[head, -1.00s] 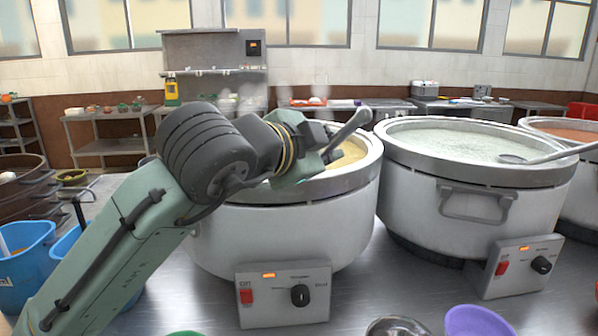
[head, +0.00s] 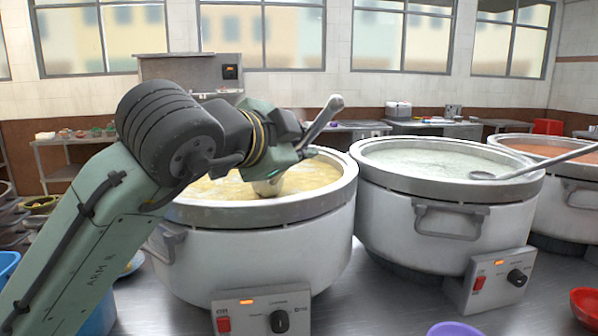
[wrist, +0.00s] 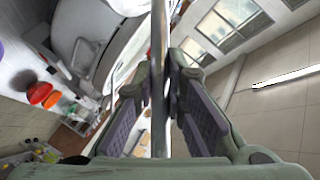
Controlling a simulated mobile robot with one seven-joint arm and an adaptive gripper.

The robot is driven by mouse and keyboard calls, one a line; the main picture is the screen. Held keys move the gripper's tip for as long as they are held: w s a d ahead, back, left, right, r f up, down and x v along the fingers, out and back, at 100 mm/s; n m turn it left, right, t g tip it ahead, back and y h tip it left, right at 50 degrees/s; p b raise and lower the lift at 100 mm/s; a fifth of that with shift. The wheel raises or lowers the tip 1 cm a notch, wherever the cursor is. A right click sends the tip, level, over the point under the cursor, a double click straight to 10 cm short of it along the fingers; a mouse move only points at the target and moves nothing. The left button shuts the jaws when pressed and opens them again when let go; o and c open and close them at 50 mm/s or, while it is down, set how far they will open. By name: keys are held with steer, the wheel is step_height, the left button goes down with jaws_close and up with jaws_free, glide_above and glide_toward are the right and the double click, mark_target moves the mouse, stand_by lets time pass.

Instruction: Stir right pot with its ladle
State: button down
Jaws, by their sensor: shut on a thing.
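My gripper (head: 298,158) is shut on a metal ladle, whose handle (head: 322,118) slants up to the right. The wrist view shows the handle (wrist: 158,60) between the two padded fingers. The pale ladle bowl (head: 268,187) shows below the gripper at the yellow congee in the nearest pot (head: 270,250), leftmost in the head view; its depth is unclear. A middle pot (head: 400,218) holds pale greenish congee, with another ladle (head: 520,170) resting in it. A pot of orange congee (head: 575,190) is partly cut off at the right edge.
Control boxes (head: 262,312) with red switches and dark knobs stick out in front of the pots. Purple (head: 453,329) and red (head: 587,306) bowls sit at the front edge. Blue bins (head: 98,318) stand at left, partly behind my arm. Shelves and counters line the back wall.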

step_height(320, 180, up, 5)
steer(key=r, duration=0.1)
steer(key=w+r, duration=0.1)
steer(key=a+r, duration=0.1)
steer(key=shift+w+p, duration=0.3)
steer(key=shift+w, duration=0.05)
steer(key=w+a+r+n+g+y+p, duration=0.1)
steer(key=w+a+r+n+p, duration=0.15)
steer(key=w+a+r, duration=0.35)
steer(key=w+a+r+n+g+p, duration=0.1)
steer(key=w+a+r+n+p, duration=0.15)
steer(key=w, duration=0.55)
step_height(320, 180, down, 16)
steer(key=m+b, duration=0.1)
steer(key=b, duration=0.2)
steer(key=shift+s+a+f, duration=0.2)
steer(key=shift+s+a, duration=0.05)
steer(key=shift+a, duration=0.1)
